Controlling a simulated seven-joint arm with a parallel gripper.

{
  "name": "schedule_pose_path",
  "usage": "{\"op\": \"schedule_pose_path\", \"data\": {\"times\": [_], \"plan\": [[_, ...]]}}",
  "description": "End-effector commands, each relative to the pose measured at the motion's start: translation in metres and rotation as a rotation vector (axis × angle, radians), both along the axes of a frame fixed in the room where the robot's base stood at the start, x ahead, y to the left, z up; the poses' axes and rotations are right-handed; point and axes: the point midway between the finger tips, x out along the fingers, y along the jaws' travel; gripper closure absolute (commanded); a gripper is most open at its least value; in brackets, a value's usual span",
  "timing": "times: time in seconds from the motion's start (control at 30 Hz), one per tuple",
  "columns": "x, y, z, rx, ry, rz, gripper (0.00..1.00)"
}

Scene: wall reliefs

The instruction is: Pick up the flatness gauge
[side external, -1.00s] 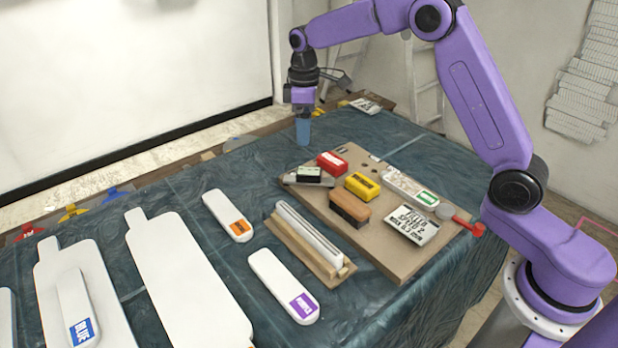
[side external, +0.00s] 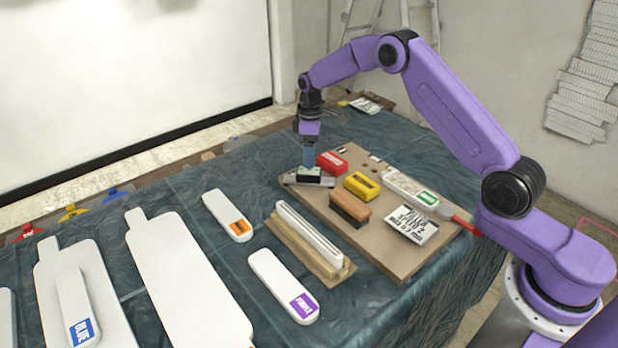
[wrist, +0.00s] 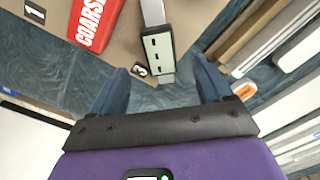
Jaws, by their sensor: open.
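What looks like the flatness gauge (side external: 309,177) is a black block with a pale green face on a flat metal bar, at the board's far left corner. In the wrist view my gripper (wrist: 162,80) is open, with one blue finger on each side of the gauge's near end. Nothing is held.
A red COARSE block (side external: 331,163) stands close beside the gauge. A yellow block (side external: 362,186), a brown block (side external: 350,208) and a lettered plate (side external: 413,224) share the tan board (side external: 392,262). A long white bar (side external: 308,232) on a wooden holder lies in front.

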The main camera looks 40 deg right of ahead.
Motion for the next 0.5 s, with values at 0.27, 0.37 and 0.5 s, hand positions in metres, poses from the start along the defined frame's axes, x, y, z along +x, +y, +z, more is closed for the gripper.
{"op": "schedule_pose_path", "data": {"times": [0.27, 0.37, 0.5], "plan": [[0.000, 0.000, -0.027, 0.000, 0.000, 0.000, 0.21], [0.000, 0.001, -0.034, 0.000, 0.001, 0.000, 0.21], [0.002, 0.002, -0.053, 0.000, 0.003, 0.000, 0.21]]}}
